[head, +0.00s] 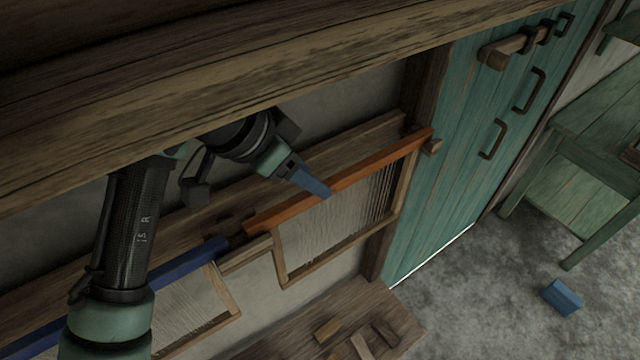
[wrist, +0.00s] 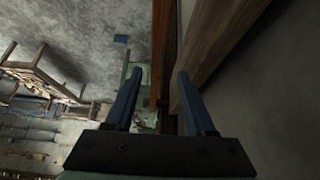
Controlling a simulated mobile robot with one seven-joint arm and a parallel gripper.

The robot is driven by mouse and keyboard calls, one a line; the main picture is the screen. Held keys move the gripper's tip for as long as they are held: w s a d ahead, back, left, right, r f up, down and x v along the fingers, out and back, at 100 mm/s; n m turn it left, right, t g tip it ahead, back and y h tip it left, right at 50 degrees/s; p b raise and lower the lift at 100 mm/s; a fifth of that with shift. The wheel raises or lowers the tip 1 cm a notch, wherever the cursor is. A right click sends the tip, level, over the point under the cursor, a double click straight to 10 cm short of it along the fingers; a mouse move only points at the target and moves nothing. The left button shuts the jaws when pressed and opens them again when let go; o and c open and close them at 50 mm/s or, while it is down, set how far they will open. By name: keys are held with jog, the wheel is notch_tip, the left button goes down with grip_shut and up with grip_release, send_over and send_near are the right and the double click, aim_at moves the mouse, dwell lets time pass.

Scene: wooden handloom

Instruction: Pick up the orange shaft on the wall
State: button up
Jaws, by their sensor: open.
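The orange shaft (head: 385,158) runs slantwise along the wall in the head view, from the blue shaft's end up to the teal door. A wood-framed panel of threads hangs below it. My gripper (head: 324,191) is at the middle of the shaft, its blue fingers overlapping the shaft in this view. In the wrist view my gripper (wrist: 158,84) is open, with the orange shaft (wrist: 157,55) as a narrow strip showing between the two fingers. Nothing is seen gripped. I cannot tell whether a finger touches the shaft.
A blue shaft (head: 190,258) lies in line at the lower left. A thick wooden beam (head: 250,80) crosses above my arm. A teal door (head: 455,150) with handles stands right. Wood pieces lie on a low bench (head: 290,335). A blue block (head: 562,297) is on the floor.

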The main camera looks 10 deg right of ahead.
aim_at(355, 182)
jog(key=a, duration=0.1)
jog(key=s+a+f+y, duration=0.1)
jog(key=a, duration=0.1)
jog(key=s+a+y+p, duration=0.1)
jog(key=shift+s+a+f+g, duration=0.15)
jog(key=shift+s+g, duration=0.1)
jog(key=shift+g, duration=0.15)
jog(key=shift+s, duration=0.1)
jog(key=w+d, duration=0.1)
jog(key=d, duration=0.2)
jog(key=w+d, duration=0.2)
jog(key=d, duration=0.2)
jog(key=w+d, duration=0.1)
jog(key=d, duration=0.3)
jog(key=shift+w+f, duration=0.15)
jog(key=shift+w, duration=0.15)
jog(key=b+x, duration=0.3)
jog(key=x, duration=0.1)
jog(key=shift+a+f, duration=0.1)
jog(key=shift+f, duration=0.05)
jog(key=shift+w+d+f, duration=0.15)
jog(key=shift+d+f, duration=0.1)
jog(key=shift+f, duration=0.1)
jog(key=shift+f, duration=0.2)
grip_shut()
